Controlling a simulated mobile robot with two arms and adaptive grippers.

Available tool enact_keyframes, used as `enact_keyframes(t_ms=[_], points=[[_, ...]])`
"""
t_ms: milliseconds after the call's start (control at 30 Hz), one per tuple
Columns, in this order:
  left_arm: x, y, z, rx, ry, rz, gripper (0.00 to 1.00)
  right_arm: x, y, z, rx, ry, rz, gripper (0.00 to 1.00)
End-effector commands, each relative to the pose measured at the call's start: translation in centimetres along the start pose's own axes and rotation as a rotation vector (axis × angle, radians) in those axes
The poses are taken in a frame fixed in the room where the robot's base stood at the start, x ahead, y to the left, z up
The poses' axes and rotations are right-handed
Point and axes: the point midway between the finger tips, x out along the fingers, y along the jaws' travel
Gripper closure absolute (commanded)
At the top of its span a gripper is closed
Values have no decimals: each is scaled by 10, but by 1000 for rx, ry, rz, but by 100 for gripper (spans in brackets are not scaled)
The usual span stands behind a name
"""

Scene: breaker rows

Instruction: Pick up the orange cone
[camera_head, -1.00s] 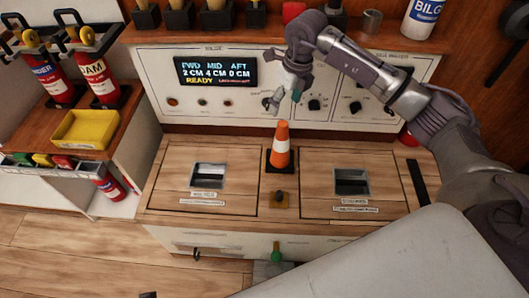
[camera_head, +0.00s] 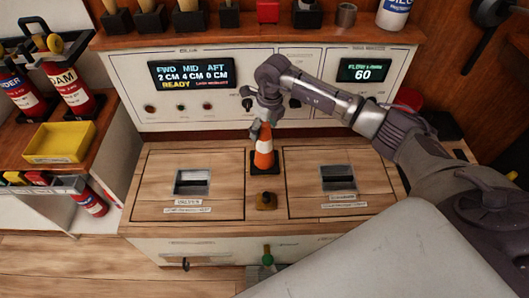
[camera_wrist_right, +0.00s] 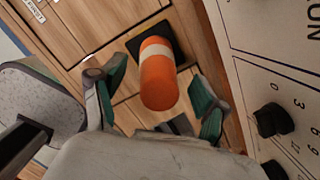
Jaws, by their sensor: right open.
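The orange cone (camera_head: 264,150) has a white band and a black square base. It stands upright on the wooden cabinet top (camera_head: 215,160), between two hatches. My right gripper (camera_head: 262,128) is at the top of the cone in the head view, hiding its tip. In the right wrist view the cone (camera_wrist_right: 158,80) shows between the open green-padded fingers of my right gripper (camera_wrist_right: 158,96), with gaps on both sides. I cannot tell how deep the cone sits between the fingers. My left gripper is not in view.
A control panel (camera_head: 225,108) with knobs and displays rises close behind the cone. A small brass fitting with a dark knob (camera_head: 266,200) stands in front of it. A yellow tray (camera_head: 59,142) and fire extinguishers (camera_head: 75,92) are at left.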

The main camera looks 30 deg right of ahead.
Motion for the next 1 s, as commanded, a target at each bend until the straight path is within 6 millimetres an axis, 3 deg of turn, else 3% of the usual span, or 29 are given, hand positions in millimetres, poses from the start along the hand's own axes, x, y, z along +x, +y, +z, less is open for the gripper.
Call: enact_keyframes(t_ms=[100,333,800,1000], points=[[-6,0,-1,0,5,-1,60,10,0,0,0,0,0,26],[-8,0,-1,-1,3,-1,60,11,0,0,-1,-1,0,26],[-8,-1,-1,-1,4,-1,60,10,0,0,0,-1,0,100],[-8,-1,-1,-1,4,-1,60,9,0,1,0,-3,-1,100]])
